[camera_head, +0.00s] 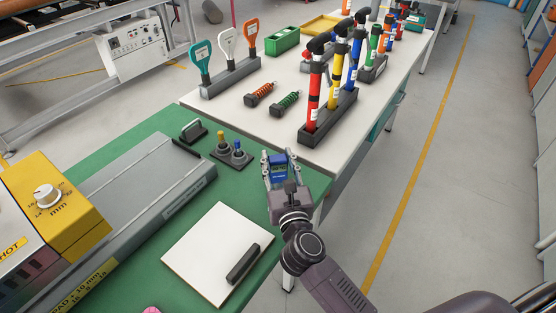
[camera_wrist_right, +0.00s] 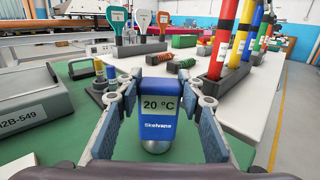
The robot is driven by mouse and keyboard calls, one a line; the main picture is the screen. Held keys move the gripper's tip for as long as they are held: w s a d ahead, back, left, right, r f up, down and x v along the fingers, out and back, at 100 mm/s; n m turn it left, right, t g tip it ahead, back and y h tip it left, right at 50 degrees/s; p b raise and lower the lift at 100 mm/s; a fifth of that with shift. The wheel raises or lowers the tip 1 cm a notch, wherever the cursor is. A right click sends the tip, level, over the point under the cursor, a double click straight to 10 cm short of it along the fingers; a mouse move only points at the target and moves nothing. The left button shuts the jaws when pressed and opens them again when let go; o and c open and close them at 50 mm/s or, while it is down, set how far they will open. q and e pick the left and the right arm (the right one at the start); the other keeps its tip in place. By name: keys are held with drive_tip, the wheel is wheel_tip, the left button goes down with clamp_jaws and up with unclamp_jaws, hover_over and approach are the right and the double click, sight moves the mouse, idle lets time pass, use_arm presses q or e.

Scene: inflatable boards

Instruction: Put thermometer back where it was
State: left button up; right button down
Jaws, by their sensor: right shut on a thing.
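The thermometer (camera_wrist_right: 158,106) is a blue device with a grey display reading "20 °C" and the name Skelvane. It is upright between the fingers of my right gripper (camera_head: 280,163), which is shut on it. In the head view the thermometer (camera_head: 279,174) shows as a small blue block near the right edge of the green table (camera_head: 225,178), close to the white table. Whether its base touches the table I cannot tell. My left gripper is not in view.
A stand with yellow and blue knobs (camera_head: 232,153) is left of my right gripper. A white board (camera_head: 208,255) with a dark handle lies nearer. The white table (camera_head: 240,110) behind holds paddles, coiled springs and a rack of coloured pumps (camera_head: 327,117). Bare green surface lies between.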

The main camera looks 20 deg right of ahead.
drive_tip(key=shift+f, duration=0.1)
drive_tip(key=c, duration=1.3)
unclamp_jaws()
drive_tip(key=s, duration=0.3)
drive_tip(key=s+a+b, duration=0.1)
drive_tip(key=s, duration=0.3)
drive_tip(key=s+b, duration=0.1)
drive_tip(key=s, duration=0.2)
drive_tip(key=shift+s+a, duration=0.15)
drive_tip(key=shift+s, duration=0.15)
drive_tip(key=shift+s+r, duration=0.2)
drive_tip(key=shift+s, duration=0.5)
drive_tip(key=shift+a+f, duration=0.1)
